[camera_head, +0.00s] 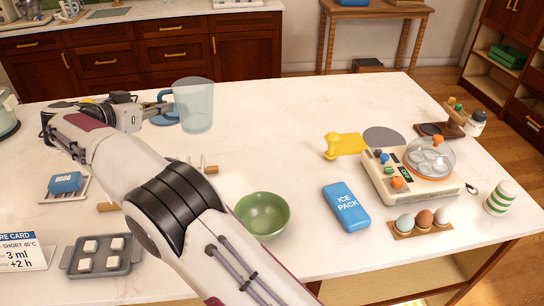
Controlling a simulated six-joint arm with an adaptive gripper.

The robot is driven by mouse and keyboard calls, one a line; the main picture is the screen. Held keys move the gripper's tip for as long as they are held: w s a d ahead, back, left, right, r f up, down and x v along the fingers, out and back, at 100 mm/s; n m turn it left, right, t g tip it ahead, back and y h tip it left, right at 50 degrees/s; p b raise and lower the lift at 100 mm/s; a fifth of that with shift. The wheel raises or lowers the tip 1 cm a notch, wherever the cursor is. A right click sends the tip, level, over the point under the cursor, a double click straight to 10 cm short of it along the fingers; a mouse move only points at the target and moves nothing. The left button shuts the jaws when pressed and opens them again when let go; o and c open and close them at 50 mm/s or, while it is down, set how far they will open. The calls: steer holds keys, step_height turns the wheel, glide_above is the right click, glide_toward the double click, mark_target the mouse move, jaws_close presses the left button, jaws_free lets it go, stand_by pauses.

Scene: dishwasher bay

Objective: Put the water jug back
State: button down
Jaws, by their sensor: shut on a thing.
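The water jug (195,106) is a clear, pale blue-tinted jug toward the far left part of the white table. It looks upright, with its blue handle on its left side. My gripper (154,108) reaches in from the left and is shut on the jug's handle. The fingers and part of the handle are hard to make out. A blue round mat (164,120) lies just left of the jug, partly hidden by my gripper. I cannot tell whether the jug's base touches the table.
A green bowl (262,214), blue ice pack (346,207), egg cooker (412,172), egg holder (407,234) and yellow item (346,144) stand to the right. A tray with white cubes (70,268) is front left.

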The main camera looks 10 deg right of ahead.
mark_target(190, 91)
steer(key=w, duration=0.1)
steer(key=w+d+r+n+y, duration=0.1)
steer(key=w+d+r+n+t+y, duration=0.1)
steer(key=shift+w, duration=0.35)
steer(key=shift+w+d+r+n+y, duration=0.2)
steer(key=shift+w+d+n+y, duration=0.2)
steer(key=shift+w+d+y, duration=0.15)
steer(key=shift+w+d+n+t+y, duration=0.25)
steer(key=shift+d+n+t+y, duration=0.2)
steer(key=shift+d, duration=0.45)
steer(key=shift+d+f+n+y, duration=0.35)
steer(key=shift+d, duration=0.35)
steer(key=shift+d+f+n+y, duration=0.3)
steer(key=shift+d+y, duration=0.05)
steer(key=shift+d, duration=0.3)
steer(key=s+d+f+n+y, duration=0.2)
steer(key=s+d+f, duration=0.4)
steer(key=d, duration=0.4)
steer(key=s+d+f+n+y, duration=0.1)
steer(key=s+d+f+y, duration=0.15)
steer(key=s+d, duration=0.7)
steer(key=w+a+r+n, duration=0.1)
steer(key=w+a+r, duration=0.1)
steer(key=w+a, duration=0.2)
steer(key=shift+w, duration=1.3)
